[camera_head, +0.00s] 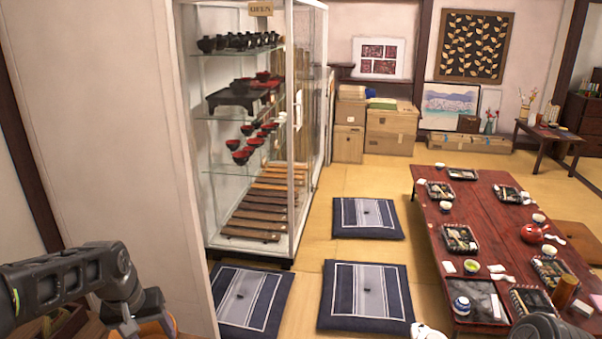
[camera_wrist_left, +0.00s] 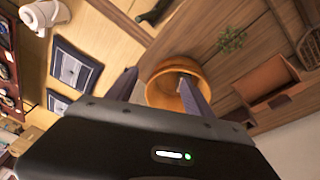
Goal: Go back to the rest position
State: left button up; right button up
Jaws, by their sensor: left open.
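My left arm comes in from the left edge of the head view and bends down beside the white wall. In the left wrist view, my left gripper (camera_wrist_left: 160,90) has its two dark fingers spread apart. An orange round bowl or pot (camera_wrist_left: 158,84) shows between and beyond the fingers; I cannot tell whether they touch it. In the head view, an orange patch shows under my left wrist at the bottom edge, mostly hidden. A dark part of my right arm shows at the bottom right of the head view, but its gripper is out of sight.
A glass display case (camera_head: 292,200) with bowls stands right of the white wall (camera_head: 110,150). A low red table (camera_head: 425,205) set with dishes is at the right. Floor cushions (camera_head: 367,218) lie on the tatami, with bare mat between them.

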pick_arm(q)
jog(key=d+f+m+t+h, duration=0.2)
jog(key=d+f, duration=1.5)
jog(key=f, duration=0.1)
jog(key=s+d+f+g, duration=0.1)
jog(key=s+d+f, duration=0.3)
jog(key=s, duration=0.3)
jog(key=s+d+f+g+h, duration=0.1)
jog(key=s+d+f, duration=0.3)
jog(key=s, duration=0.3)
jog(key=s+d+f+g+h, duration=0.1)
jog(key=s+d+f, duration=0.3)
jog(key=s, duration=0.3)
jog(key=shift+d+f+g, duration=0.2)
jog(key=shift+f+g, duration=0.2)
jog(key=shift+f, duration=0.25)
jog(key=shift+c, duration=0.5)
